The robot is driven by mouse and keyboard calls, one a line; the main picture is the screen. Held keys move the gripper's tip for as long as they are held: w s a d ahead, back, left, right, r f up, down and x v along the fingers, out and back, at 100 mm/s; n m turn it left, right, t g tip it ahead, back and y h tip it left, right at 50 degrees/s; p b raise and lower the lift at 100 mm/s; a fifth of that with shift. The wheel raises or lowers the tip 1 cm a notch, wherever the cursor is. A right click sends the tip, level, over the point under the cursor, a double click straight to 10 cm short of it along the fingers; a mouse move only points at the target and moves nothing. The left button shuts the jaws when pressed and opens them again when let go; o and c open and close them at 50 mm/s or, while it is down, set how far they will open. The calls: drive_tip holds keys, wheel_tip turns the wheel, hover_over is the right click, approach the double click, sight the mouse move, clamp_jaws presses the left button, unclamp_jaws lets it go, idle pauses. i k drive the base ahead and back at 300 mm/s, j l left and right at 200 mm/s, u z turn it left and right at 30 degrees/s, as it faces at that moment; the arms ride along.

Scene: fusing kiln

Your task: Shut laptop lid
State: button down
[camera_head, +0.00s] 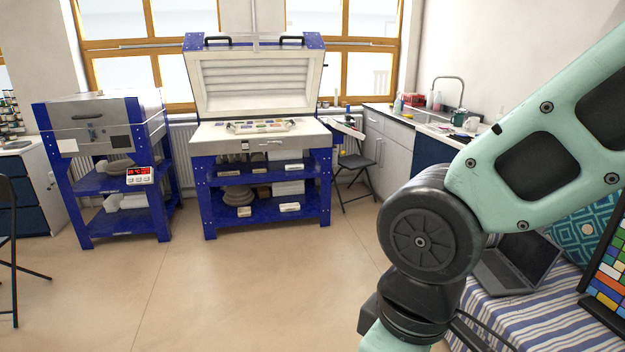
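A dark grey laptop (532,254) sits on a blue-and-white striped cloth at the right. Its lid is raised, with the screen turned to the left and toward me, and the keyboard base (499,275) lies flat on the cloth. My arm crosses the right side in front of it and hides part of the laptop's upper left. My gripper is outside the view, below the bottom edge, so its state does not show.
A patterned teal cushion (580,232) is behind the laptop, and a colour chart board (609,275) stands to its right. An open blue kiln (260,80) and a closed one (100,112) stand at the back. The floor between is clear.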

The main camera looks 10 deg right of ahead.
sight(533, 253)
drive_tip(key=i+j+z, duration=0.1)
drive_tip(key=i, duration=1.45)
drive_tip(key=i+z, duration=0.75)
drive_tip(key=z, duration=0.15)
drive_tip(key=i+l+z, duration=0.15)
drive_tip(key=z, duration=0.25)
drive_tip(key=i+z, duration=0.3)
drive_tip(key=z, duration=0.15)
drive_tip(key=i+z, duration=0.25)
drive_tip(key=z, duration=0.15)
